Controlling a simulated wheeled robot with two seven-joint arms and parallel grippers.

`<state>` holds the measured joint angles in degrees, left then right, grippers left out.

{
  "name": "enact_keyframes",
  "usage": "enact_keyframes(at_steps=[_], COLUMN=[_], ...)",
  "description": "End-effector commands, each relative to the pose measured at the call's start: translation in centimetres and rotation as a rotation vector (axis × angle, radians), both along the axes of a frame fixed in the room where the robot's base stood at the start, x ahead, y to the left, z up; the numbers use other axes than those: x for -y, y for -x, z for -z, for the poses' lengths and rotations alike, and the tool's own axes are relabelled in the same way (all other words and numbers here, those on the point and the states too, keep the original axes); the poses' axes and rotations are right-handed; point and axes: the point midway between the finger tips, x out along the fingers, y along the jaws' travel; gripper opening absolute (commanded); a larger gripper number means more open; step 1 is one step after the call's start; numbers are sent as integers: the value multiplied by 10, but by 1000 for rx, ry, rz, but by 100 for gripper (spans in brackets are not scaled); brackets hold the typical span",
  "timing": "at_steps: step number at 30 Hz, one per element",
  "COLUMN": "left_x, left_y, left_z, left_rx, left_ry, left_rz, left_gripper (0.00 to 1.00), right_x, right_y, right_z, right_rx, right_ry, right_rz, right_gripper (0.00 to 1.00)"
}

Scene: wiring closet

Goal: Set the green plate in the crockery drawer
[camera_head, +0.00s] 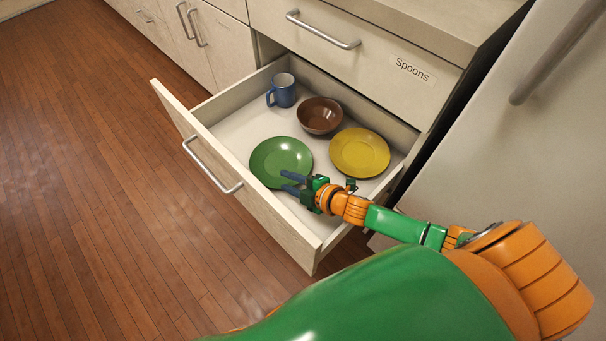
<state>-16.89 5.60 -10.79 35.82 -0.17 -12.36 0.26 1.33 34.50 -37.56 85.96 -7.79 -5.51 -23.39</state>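The green plate (279,159) lies in the open crockery drawer (230,133), at the front left of its floor. My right gripper (287,182) is at the plate's near right edge, inside the drawer. Its two dark fingers look spread apart, with a gap between them and nothing clearly gripped. Whether the fingers touch the plate's rim cannot be told. My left gripper is not in the view.
The drawer also holds a yellow plate (360,152), a brown bowl (320,115) and a blue mug (283,91). A shut drawer labelled Spoons (370,65) is above. A fridge-like door (510,140) stands at right. Wooden floor (100,220) is clear at left.

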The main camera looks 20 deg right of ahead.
Motion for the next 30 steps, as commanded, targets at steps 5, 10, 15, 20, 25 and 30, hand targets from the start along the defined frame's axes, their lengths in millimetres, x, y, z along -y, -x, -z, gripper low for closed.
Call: enact_keyframes(at_steps=[5, 10, 15, 20, 25, 30], left_x=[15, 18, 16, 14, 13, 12], left_y=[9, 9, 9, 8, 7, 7], left_z=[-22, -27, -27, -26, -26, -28], left_rx=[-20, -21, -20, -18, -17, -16], left_ry=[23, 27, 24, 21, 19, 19], left_rz=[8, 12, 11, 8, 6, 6], left_gripper=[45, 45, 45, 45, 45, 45], right_x=[20, 30, 32, 32, 32, 32], right_y=[41, 62, 66, 66, 66, 66], right_z=[-27, -36, -38, -38, -37, -39], right_rx=[-5, -3, 0, 0, 0, -1], right_ry=[0, 0, 1, 1, 1, 0], right_rz=[0, 0, -1, 0, -1, 0], right_gripper=[35, 35, 35, 35, 35, 35])
